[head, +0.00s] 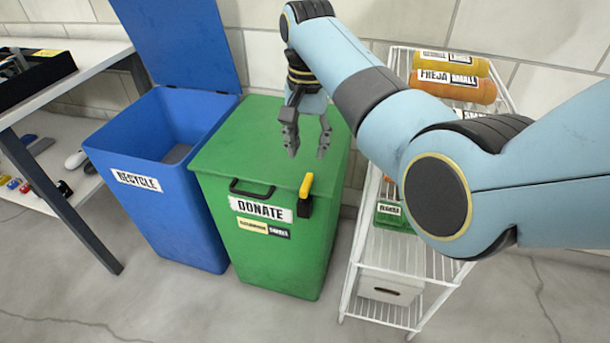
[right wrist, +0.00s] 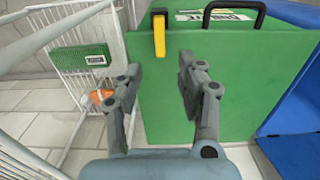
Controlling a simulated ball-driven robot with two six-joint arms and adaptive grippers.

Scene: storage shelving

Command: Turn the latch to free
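The latch is a yellow lever (head: 306,185) on a black mount at the front edge of the green DONATE bin's closed lid (head: 262,150). In the head view it points up from its mount. In the right wrist view the yellow lever (right wrist: 159,36) shows beyond the fingertips, roughly in line with the gap between them. My right gripper (head: 308,150) is open and empty, pointing down above the lid. It also shows open in the right wrist view (right wrist: 160,70), apart from the latch. My left gripper is in neither view.
A black handle (head: 252,190) sits left of the latch. An open blue RECYCLE bin (head: 158,215) stands left of the green bin. A white wire shelf (head: 405,265) with bottles and boxes stands close on the right. A table (head: 85,70) is at far left.

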